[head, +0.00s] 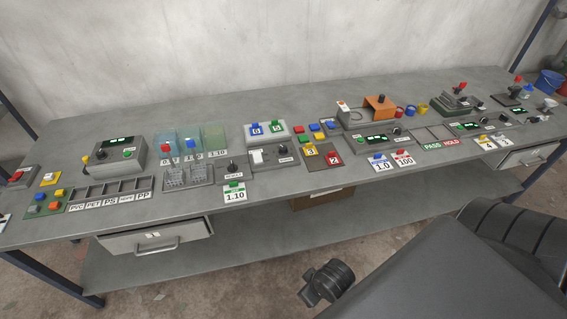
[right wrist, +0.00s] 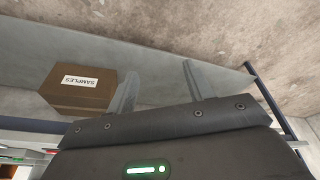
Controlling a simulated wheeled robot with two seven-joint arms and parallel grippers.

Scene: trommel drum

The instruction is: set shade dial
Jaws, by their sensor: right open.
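Several small black knobs stand on the grey bench. One knob (head: 281,150) is on a grey panel left of centre, with a small label below it that looks like SHADE but is too small to read surely. A white block or switch (head: 256,156) is on the same panel. Another black knob (head: 232,166) stands on a labelled box to its left. My right gripper (right wrist: 158,85) is open and empty in the right wrist view, its two fingers well apart and away from any knob. My left gripper is not in view.
The bench (head: 120,225) is crowded with panels, coloured buttons, trays and number cards. A drawer (head: 155,238) sticks out at the front left. A SAMPLES box (right wrist: 78,88) sits on the lower shelf. The bench's back strip is mostly clear.

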